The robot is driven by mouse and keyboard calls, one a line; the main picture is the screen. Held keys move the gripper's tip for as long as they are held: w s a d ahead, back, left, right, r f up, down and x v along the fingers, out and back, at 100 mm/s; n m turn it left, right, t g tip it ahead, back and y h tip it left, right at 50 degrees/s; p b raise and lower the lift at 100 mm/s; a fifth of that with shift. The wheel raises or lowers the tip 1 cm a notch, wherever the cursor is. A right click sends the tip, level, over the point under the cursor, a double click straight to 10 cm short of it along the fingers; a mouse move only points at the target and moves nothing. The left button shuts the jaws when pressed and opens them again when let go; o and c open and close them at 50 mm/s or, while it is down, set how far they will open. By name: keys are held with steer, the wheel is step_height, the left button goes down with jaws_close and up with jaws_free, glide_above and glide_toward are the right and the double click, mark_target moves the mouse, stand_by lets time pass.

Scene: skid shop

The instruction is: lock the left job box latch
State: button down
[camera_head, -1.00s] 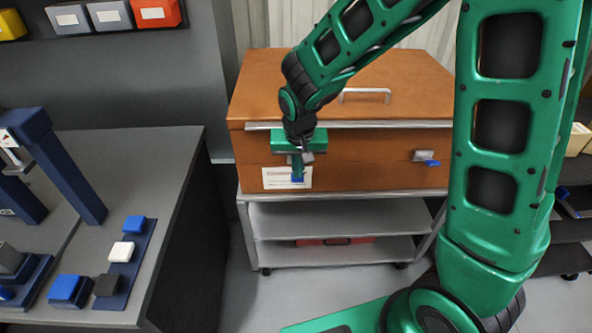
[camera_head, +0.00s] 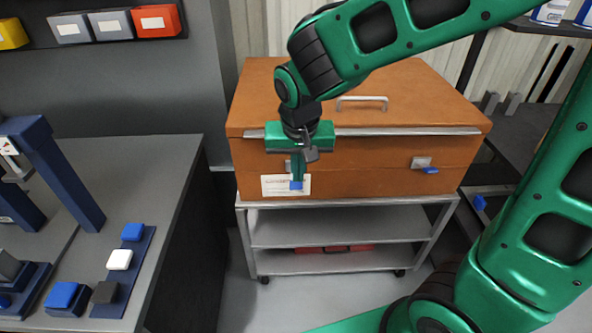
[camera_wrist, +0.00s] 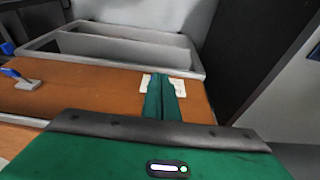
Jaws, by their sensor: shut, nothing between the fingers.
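The job box (camera_head: 375,155) is an orange-brown chest with its lid shut, standing on a grey cart. My gripper (camera_head: 297,178) is at the left of its front face, fingers together and pointing down. The left latch is mostly hidden behind the fingers; a blue end (camera_head: 296,185), likely its lever, shows just below them, in front of a white label (camera_head: 272,186). I cannot tell whether the fingers touch it. The right latch (camera_head: 422,163) has a grey plate and a blue lever pointing right. In the wrist view the closed fingers (camera_wrist: 163,82) lie over the label.
The cart (camera_head: 330,233) has open shelves, with a red item low down. A grey workbench (camera_head: 170,170) with blue fixtures stands at the left. A lid handle (camera_head: 362,99) is on top of the box. Shelving with a blue-handled part stands at the right.

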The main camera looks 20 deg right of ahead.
steer(key=shift+s+a+r, duration=0.2)
steer(key=shift+s+r, duration=0.4)
steer(key=shift+s, duration=0.1)
steer(key=shift+d, duration=0.1)
steer(key=s+d+r+m+g, duration=0.1)
steer(key=s+d, duration=0.2)
steer(key=d, duration=0.6)
steer(key=s+d+r+m+g, duration=0.1)
steer(key=s+d, duration=0.3)
steer(key=d, duration=0.4)
steer(key=s+d, duration=0.4)
steer(key=s, duration=0.2)
steer(key=s+d+m+g+y, duration=0.1)
steer(key=s+d, duration=0.3)
steer(key=s, duration=0.3)
steer(key=shift+d+f+m, duration=0.15)
steer(key=shift+d+m, duration=0.05)
steer(key=shift+m, duration=0.1)
